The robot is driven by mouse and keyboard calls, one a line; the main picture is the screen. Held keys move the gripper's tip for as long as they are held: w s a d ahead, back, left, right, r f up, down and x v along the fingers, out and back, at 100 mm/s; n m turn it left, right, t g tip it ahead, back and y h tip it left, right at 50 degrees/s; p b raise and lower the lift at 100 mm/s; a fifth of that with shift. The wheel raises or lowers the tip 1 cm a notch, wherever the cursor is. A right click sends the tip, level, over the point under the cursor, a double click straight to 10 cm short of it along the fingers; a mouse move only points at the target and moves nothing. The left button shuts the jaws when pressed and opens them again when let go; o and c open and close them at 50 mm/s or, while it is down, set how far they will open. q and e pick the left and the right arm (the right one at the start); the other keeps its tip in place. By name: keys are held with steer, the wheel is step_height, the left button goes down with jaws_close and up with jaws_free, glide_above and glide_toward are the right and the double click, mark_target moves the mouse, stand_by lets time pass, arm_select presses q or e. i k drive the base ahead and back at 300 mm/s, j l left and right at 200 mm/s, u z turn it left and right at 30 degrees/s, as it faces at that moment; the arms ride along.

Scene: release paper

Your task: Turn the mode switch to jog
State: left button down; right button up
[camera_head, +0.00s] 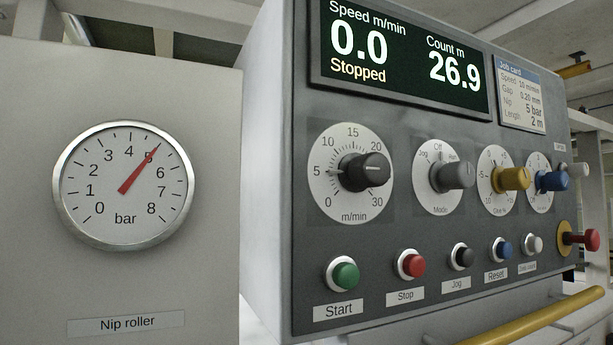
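The mode switch (455,176) is a grey knob on a round white dial on the dark control panel. Its dial reads Jog at the upper left, Off at the top and a partly covered label at the upper right; "Mode" is printed below. The knob sticks out toward the right of the picture, and I cannot tell for certain which label it points to. Neither of my grippers shows in the head view.
The black speed knob (367,171) is left of it, the yellow knob (511,179) and blue knob (552,181) right. Below are Start (345,274), Stop (413,265) and Jog (463,256) buttons. The display (400,60) reads Stopped. A yellow rail (545,318) runs in front.

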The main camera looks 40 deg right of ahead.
mark_target(444, 178)
steer(key=z, duration=2.45)
steer(key=u, duration=0.35)
